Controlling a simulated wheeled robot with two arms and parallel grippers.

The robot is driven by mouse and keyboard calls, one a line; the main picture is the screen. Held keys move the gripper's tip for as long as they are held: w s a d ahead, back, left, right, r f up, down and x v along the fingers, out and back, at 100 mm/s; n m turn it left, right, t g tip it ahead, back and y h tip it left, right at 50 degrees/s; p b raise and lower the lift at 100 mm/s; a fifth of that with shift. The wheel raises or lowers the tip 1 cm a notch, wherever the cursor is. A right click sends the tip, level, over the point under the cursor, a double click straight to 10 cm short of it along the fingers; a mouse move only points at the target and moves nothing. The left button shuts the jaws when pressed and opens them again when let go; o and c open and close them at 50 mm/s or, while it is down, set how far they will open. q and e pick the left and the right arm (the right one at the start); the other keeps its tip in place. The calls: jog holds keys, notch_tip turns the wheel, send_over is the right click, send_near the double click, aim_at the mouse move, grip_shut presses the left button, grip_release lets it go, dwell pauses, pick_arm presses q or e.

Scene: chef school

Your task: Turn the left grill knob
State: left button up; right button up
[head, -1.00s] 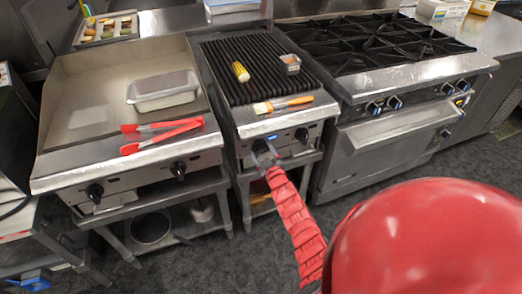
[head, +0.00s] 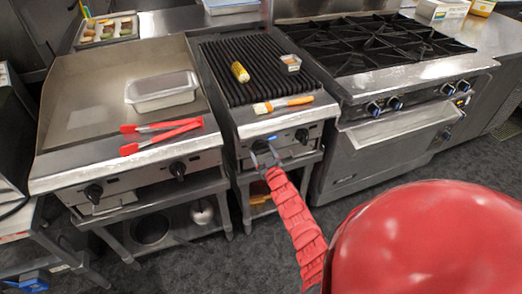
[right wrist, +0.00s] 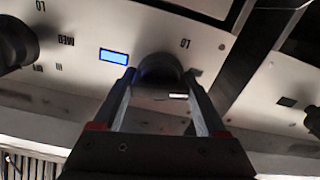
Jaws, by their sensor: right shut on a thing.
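The grill (head: 246,118) is the middle unit, with a black ribbed top and two knobs on its front panel. Its left knob (right wrist: 158,66) is dark and round and sits between my finger tips in the right wrist view. My right gripper (head: 264,156) is shut on this knob, with one finger on each side. In the head view the gripper mostly hides the left knob. The grill's right knob (head: 302,135) is free; it also shows at the left of the right wrist view (right wrist: 16,42). My left gripper is not in view.
A griddle (head: 75,105) stands at left with a lidded metal pan (head: 162,90) and red tongs (head: 160,134). Corn (head: 240,72), a small container (head: 291,62) and a brush (head: 284,104) lie on the grill. A stove (head: 400,75) stands at right. Floor is clear in front.

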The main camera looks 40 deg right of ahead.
jog(key=shift+f, duration=0.1)
jog(key=o, duration=1.3)
jog(key=v, duration=1.7)
jog(key=shift+s+a, duration=0.15)
jog(key=shift+s, duration=0.05)
